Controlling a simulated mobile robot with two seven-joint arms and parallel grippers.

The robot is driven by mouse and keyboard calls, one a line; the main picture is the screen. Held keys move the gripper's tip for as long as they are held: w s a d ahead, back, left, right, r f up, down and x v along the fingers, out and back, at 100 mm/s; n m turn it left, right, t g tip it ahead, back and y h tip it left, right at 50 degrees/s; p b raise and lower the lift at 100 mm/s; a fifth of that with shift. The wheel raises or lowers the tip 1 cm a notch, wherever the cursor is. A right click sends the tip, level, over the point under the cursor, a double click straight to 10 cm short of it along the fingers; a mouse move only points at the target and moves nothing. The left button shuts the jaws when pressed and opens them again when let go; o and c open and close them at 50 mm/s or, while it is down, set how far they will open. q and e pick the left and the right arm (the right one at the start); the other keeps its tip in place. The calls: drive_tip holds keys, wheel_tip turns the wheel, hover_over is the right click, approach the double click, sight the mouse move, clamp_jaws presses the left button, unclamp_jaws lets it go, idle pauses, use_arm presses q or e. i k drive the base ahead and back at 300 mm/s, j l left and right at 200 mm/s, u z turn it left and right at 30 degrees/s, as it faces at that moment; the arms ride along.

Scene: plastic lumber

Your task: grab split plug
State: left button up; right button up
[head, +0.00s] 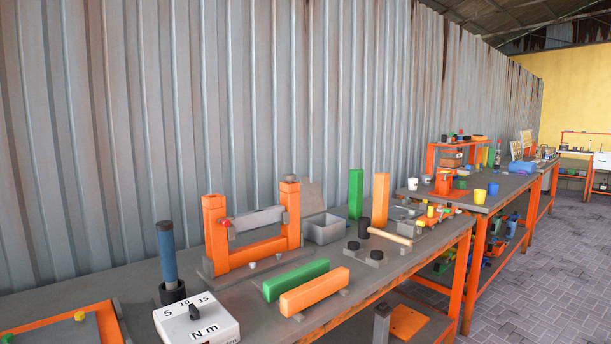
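I cannot tell for certain which thing is the split plug. A blue cylinder with a black top (167,255) stands upright in a dark round holder (173,292) at the left of the near workbench (140,284). Small black round pieces (377,255) lie on a flat grey plate at the bench's middle right. A dark cup-like cylinder (364,229) stands behind them. Neither of my grippers shows in the head view.
A white torque box (197,320) sits at the front. An orange frame (214,236), grey bin (323,228), green bar (296,280) and orange bar (314,291) crowd the bench. A corrugated wall (200,110) stands behind. Paved floor (540,260) is clear at right.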

sight(289, 178)
drive_tip(key=i+l+u, duration=0.1)
drive_tip(key=i+l, duration=1.1)
drive_tip(key=l, duration=0.1)
